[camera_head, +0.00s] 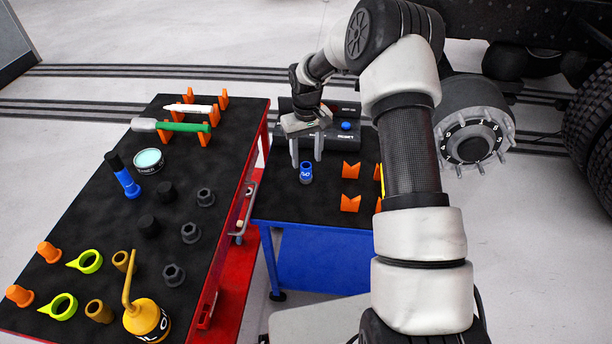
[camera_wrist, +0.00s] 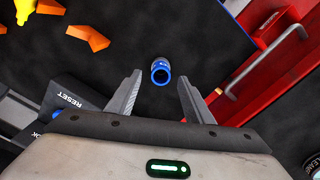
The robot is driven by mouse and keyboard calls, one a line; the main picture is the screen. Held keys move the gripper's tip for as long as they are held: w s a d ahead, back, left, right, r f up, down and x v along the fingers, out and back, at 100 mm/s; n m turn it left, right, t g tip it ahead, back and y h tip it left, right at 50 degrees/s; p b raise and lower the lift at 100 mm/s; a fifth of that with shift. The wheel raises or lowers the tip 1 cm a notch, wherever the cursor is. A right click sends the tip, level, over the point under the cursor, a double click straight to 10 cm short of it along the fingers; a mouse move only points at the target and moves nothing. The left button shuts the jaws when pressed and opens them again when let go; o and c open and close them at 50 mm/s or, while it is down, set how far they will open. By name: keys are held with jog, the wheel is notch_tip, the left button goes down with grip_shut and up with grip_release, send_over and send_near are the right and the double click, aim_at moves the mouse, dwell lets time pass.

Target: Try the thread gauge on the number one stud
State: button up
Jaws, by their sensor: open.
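A short blue hollow cylinder with a white marking, which looks like the thread gauge (camera_head: 306,174), stands upright on the dark top of the blue cart. In the wrist view the gauge (camera_wrist: 161,72) shows its open end, between and just beyond the fingertips. My gripper (camera_head: 306,160) points down over it, open and empty, with one finger to each side; it also shows in the wrist view (camera_wrist: 160,84). The wheel hub (camera_head: 474,138) with a numbered ring and several studs is at the right. I cannot tell which stud is number one.
A grey box with a RESET label (camera_wrist: 70,98) and blue knob stands behind the gauge. Orange V-blocks (camera_head: 351,170) stand to its right. The red cart (camera_head: 228,215) at the left carries nuts, an oil can (camera_head: 147,320) and other tools. A tyre (camera_head: 592,125) is far right.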

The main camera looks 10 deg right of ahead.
aim_at(306, 167)
notch_tip(306, 167, down, 5)
jog(key=shift+w+f+b, duration=0.1)
jog(key=shift+b, duration=0.3)
jog(key=c, duration=1.2)
